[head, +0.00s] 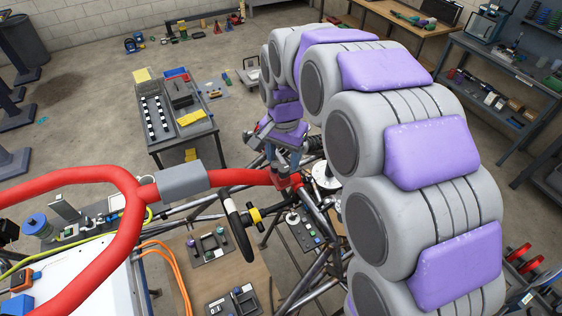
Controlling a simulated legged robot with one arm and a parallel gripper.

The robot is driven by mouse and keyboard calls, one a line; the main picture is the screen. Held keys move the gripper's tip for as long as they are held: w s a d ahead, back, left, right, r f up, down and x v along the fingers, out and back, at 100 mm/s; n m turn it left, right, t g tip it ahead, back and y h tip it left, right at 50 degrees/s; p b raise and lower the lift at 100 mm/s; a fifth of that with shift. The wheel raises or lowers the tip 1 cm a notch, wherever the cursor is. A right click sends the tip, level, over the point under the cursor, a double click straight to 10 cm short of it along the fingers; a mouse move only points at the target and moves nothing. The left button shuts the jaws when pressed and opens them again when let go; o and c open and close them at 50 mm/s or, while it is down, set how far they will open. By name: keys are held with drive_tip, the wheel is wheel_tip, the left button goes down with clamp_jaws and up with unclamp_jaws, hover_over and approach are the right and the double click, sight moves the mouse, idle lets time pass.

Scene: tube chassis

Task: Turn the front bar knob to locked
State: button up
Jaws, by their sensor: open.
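A thick red bar (235,178) runs across the left and middle of the head view, with a grey sleeve (183,181) on it. My gripper (286,168) is at the end of my grey and purple arm, pointing down at the right end of the red bar. It is open. Its fingertips are small, and I cannot tell whether they touch the bar. No knob can be made out clearly between them; the arm end may hide it. A black handle (238,230) with a yellow and black round part (256,216) sits below the bar, left of my gripper.
Chassis tubes (296,290) cross below my gripper. A grey cart (185,128) with parts stands behind the bar. A workbench with shelves (500,75) is at the right. Open concrete floor lies at the back left.

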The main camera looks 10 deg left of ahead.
sight(283, 168)
drive_tip(key=shift+d+f, duration=0.2)
drive_tip(key=shift+f, duration=0.35)
drive_tip(key=shift+d+f, duration=0.15)
drive_tip(key=shift+f, duration=0.75)
drive_tip(key=shift+a+f, duration=0.2)
drive_tip(key=shift+f, duration=0.05)
drive_tip(key=shift+a, duration=0.35)
drive_tip(key=shift+c, duration=1.3)
drive_tip(key=shift+d, duration=0.3)
drive_tip(key=c, duration=0.8)
